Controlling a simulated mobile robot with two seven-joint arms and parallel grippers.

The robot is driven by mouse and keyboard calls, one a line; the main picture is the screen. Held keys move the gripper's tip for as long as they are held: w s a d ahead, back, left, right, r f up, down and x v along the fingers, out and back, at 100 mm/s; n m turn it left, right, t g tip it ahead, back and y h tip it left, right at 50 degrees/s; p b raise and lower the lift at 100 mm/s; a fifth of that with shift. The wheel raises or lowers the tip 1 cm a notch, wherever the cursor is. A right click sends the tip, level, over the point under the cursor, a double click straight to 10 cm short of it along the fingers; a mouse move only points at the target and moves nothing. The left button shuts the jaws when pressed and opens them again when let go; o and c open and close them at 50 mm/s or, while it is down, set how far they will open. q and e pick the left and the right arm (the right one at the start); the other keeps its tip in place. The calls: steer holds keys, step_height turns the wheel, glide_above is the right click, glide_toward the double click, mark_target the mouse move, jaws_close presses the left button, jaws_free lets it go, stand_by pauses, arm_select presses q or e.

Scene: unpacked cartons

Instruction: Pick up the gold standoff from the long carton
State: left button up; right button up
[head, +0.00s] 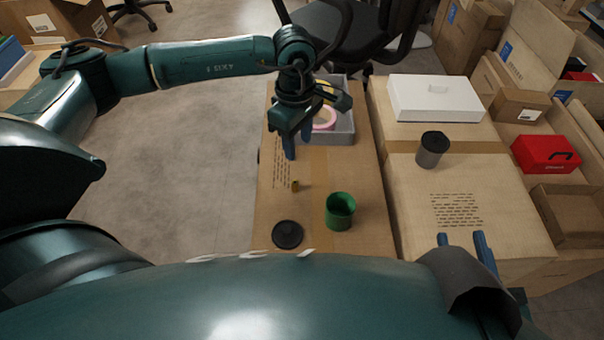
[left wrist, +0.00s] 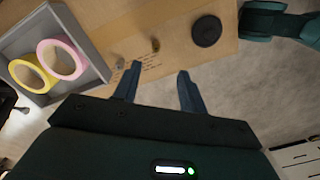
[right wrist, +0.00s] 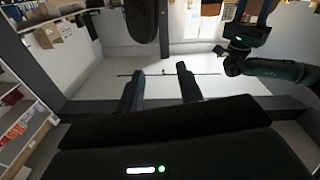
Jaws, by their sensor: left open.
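The gold standoff (head: 295,186) is a small brass-coloured post on the long carton (head: 315,170). It shows beyond the fingers in the left wrist view (left wrist: 155,45). My left gripper (head: 298,148) is open and empty, above the carton and farther back than the standoff, not touching it. Its blue fingers (left wrist: 159,74) are apart in the left wrist view. My right gripper (head: 462,239) has its fingers apart and empty, low near the front of the right-hand carton.
A green cup (head: 340,211) and a black disc (head: 287,234) are on the long carton's near part. A grey tray (head: 343,136) with pink and yellow rings is at its far end. A dark canister (head: 431,150) and white box (head: 436,98) stand on cartons to the right.

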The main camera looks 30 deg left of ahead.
arm_select(q)
steer(key=f+b, duration=0.1)
steer(key=f, duration=0.2)
steer(key=f+b, duration=0.1)
steer(key=f, duration=0.2)
steer(key=f+b, duration=0.1)
steer(key=f, duration=0.3)
steer(key=shift+w+a, duration=0.2)
steer(key=shift+a, duration=0.2)
step_height(320, 180, down, 4)
steer(key=b, duration=0.2)
steer(key=shift+a+f+b, duration=0.15)
steer(key=shift+b, duration=0.15)
steer(key=shift+f, duration=0.35)
jaws_close()
arm_select(e)
steer(key=shift+a+f+t+y, duration=0.25)
steer(key=shift+a+t+y, duration=0.25)
steer(key=shift+a+y, duration=0.45)
